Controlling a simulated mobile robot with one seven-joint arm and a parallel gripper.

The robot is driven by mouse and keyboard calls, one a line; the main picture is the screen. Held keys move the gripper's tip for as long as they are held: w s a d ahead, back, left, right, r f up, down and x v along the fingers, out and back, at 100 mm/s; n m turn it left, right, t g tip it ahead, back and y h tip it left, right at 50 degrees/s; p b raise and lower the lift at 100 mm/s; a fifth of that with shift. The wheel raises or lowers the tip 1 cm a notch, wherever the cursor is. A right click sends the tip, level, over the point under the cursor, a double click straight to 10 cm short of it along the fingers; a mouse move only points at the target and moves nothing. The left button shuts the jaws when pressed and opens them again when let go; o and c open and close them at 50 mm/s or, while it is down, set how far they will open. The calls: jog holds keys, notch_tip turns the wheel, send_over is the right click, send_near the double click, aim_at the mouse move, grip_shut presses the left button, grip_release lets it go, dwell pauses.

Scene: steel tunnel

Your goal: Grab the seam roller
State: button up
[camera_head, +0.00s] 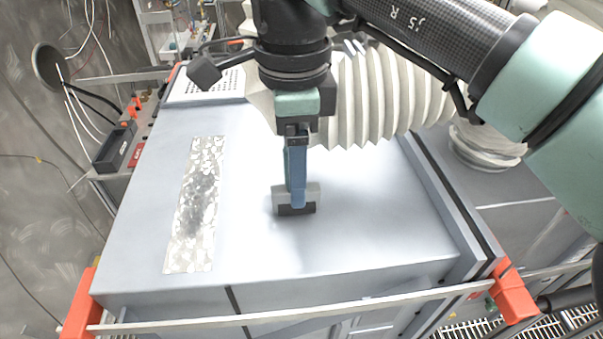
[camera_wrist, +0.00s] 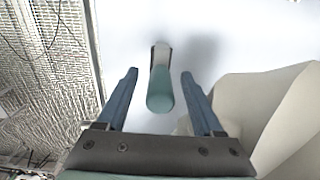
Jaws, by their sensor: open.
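The seam roller (camera_wrist: 160,92) shows in the wrist view with a rounded teal handle toward me and a pale grey and dark head beyond it. It lies between the two blue fingers of my gripper (camera_wrist: 159,73), with a gap on each side. In the head view my gripper (camera_head: 297,204) points down over the grey cabinet top, fingers apart.
The pale cabinet top (camera_head: 370,235) is mostly clear around the roller. A worn patterned strip (camera_head: 197,205) lies to the left. A ribbed white duct (camera_head: 385,95) stands close behind my gripper. Orange corner pieces (camera_head: 514,292) and a front rail (camera_head: 290,316) edge the cabinet.

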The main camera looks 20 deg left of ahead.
grip_shut()
jog(key=shift+r, duration=0.1)
dwell(0.3)
